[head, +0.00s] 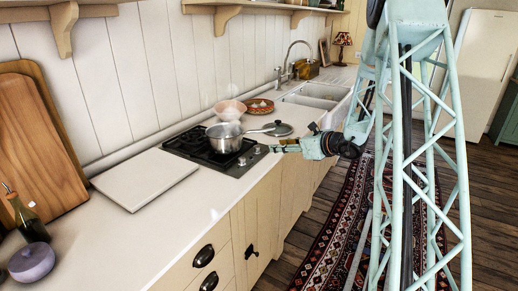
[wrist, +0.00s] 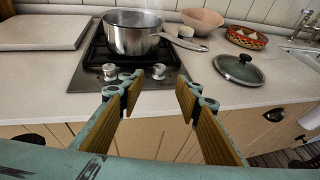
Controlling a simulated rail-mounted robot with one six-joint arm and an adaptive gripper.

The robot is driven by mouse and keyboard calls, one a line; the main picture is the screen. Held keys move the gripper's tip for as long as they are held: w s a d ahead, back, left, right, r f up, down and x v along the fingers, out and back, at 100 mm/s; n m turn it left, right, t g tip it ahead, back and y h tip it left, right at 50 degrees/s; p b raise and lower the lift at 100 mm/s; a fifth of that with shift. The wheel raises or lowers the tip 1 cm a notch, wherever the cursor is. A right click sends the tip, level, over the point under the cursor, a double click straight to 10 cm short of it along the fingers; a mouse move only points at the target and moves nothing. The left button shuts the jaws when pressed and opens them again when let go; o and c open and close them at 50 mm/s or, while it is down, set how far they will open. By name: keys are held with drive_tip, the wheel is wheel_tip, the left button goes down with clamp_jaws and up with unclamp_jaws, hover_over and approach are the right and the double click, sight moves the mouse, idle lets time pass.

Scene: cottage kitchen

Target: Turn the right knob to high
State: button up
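The right knob (wrist: 158,71) is a small metal dial at the front edge of the black gas hob (wrist: 98,54), seen in the wrist view. The left knob (wrist: 109,71) sits beside it. My gripper (wrist: 160,88) is open, with two wood-faced fingers spread and nothing between them. It is in front of the knobs, with the right knob lying between the fingertips in the wrist view and apart from them. In the head view my gripper (head: 280,146) is at the counter's front edge, close to the hob. The knob's exact setting cannot be read.
A steel pot (wrist: 132,34) stands on the hob, its handle pointing right. A lid (wrist: 240,69) lies on the counter to the right, near a pink bowl (wrist: 203,18) and a patterned dish (wrist: 246,37). A white board (head: 145,178) lies left of the hob.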

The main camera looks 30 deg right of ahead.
sight(259, 147)
idle(0.4)
drive_tip(key=shift+b+x, duration=1.25)
drive_tip(key=shift+x, duration=5.7)
drive_tip(key=c, duration=0.9)
drive_tip(key=shift+o, duration=0.2)
drive_tip(key=shift+w+d+r+n+g+y+p, duration=0.1)
drive_tip(key=shift+n+g+y+p, duration=0.05)
drive_tip(key=shift+n+y+p, duration=0.35)
drive_tip(key=shift+d+r+n+g+y+p, duration=0.1)
drive_tip(key=shift+n+g+y+p, duration=0.15)
drive_tip(key=shift+p, duration=0.3)
drive_tip(key=shift+n+g+y+p, duration=0.4)
drive_tip(key=shift+n+y+p, duration=0.4)
drive_tip(key=shift+p, duration=0.2)
drive_tip(key=shift+f, duration=0.1)
